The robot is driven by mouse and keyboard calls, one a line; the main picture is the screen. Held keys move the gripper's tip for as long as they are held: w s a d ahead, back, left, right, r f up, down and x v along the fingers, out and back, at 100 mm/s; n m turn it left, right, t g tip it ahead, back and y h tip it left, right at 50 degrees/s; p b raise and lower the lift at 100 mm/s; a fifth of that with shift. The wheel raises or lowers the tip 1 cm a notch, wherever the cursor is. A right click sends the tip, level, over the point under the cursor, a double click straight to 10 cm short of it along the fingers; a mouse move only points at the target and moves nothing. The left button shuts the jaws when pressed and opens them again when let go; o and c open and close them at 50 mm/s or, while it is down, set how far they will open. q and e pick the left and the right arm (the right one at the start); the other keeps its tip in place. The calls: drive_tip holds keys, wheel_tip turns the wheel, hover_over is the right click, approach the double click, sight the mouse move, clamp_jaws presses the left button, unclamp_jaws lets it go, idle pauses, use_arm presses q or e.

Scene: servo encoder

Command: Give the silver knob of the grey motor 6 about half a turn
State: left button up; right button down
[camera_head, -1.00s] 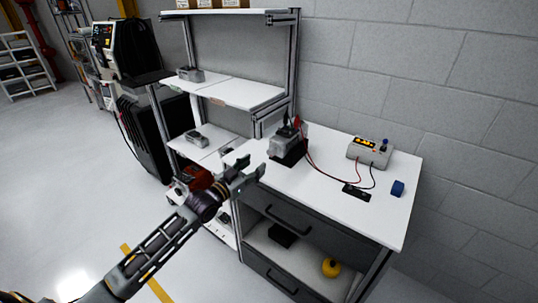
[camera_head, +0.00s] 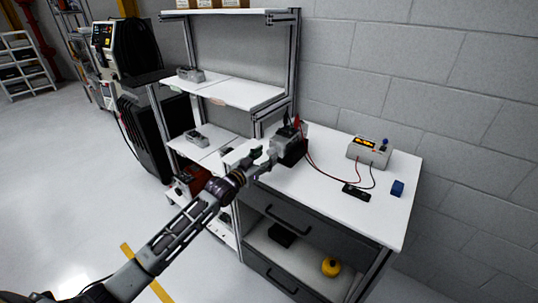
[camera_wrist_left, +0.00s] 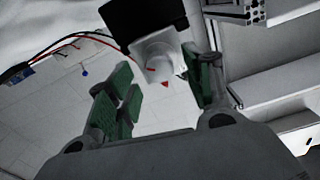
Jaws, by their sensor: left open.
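The grey motor (camera_head: 286,142) stands in a dark holder on the white bench top, with red and black leads clipped at its top. In the left wrist view its square grey face shows, with the round silver knob (camera_wrist_left: 158,70) at its middle and a small red mark by the knob's edge. My left gripper (camera_head: 264,158) is open in front of the motor. In the left wrist view its green-padded fingers (camera_wrist_left: 160,88) stand on either side of the knob, apart from it as far as I can tell. My right gripper is not in view.
A grey meter box (camera_head: 369,152) with a lit display stands at the back right of the bench, wired to the motor. Shelves (camera_head: 235,92) rise behind on the left. Drawers (camera_head: 285,223) are below.

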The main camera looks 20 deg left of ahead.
use_arm(q)
drive_tip(key=shift+x, duration=1.25)
drive_tip(key=c, duration=1)
drive_tip(key=shift+c, duration=0.3)
